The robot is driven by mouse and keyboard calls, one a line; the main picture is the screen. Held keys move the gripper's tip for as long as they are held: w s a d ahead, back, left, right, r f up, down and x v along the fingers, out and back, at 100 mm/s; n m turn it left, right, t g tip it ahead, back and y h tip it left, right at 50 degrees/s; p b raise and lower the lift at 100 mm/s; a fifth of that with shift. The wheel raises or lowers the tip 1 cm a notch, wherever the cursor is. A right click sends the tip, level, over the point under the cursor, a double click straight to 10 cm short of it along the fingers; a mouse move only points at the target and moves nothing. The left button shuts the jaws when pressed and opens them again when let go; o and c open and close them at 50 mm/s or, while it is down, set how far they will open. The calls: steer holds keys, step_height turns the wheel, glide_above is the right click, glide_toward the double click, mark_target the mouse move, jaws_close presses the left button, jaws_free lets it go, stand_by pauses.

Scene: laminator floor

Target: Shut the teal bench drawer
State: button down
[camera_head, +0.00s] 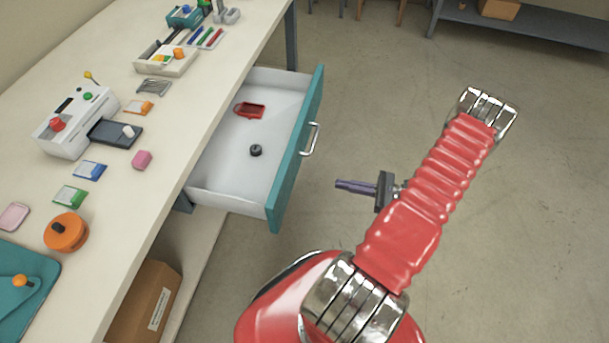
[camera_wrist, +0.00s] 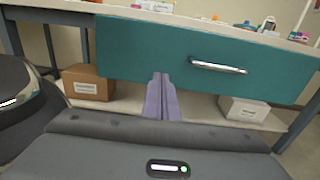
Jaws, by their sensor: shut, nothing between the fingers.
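The teal bench drawer (camera_head: 298,150) stands pulled out from under the bench top, with a white inside and a metal bar handle (camera_head: 310,139) on its teal front. A red tray-like piece (camera_head: 250,110) and a small dark round part (camera_head: 256,150) lie in it. In the wrist view the teal front (camera_wrist: 140,50) fills the upper middle, and its handle (camera_wrist: 218,67) is right of my fingers. My gripper (camera_head: 340,184) is shut and empty, to the right of the drawer front with its fingers pointing at it. The purple fingertips (camera_wrist: 161,76) overlap the lower drawer front; I cannot tell whether they touch.
The bench top (camera_head: 165,185) holds a white machine (camera_head: 75,122), an orange round dispenser (camera_head: 66,232) and several small items. The floor (camera_head: 370,90) right of the drawer is clear.

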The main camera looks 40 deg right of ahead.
mark_target(292, 174)
steer(key=shift+s+d+f, duration=0.1)
steer(key=shift+f, duration=0.05)
steer(key=x, duration=1.4)
steer(key=shift+d, duration=0.1)
steer(key=shift+d, duration=0.3)
steer(key=shift+w+a+t, duration=0.25)
steer(key=shift+a+t, duration=0.05)
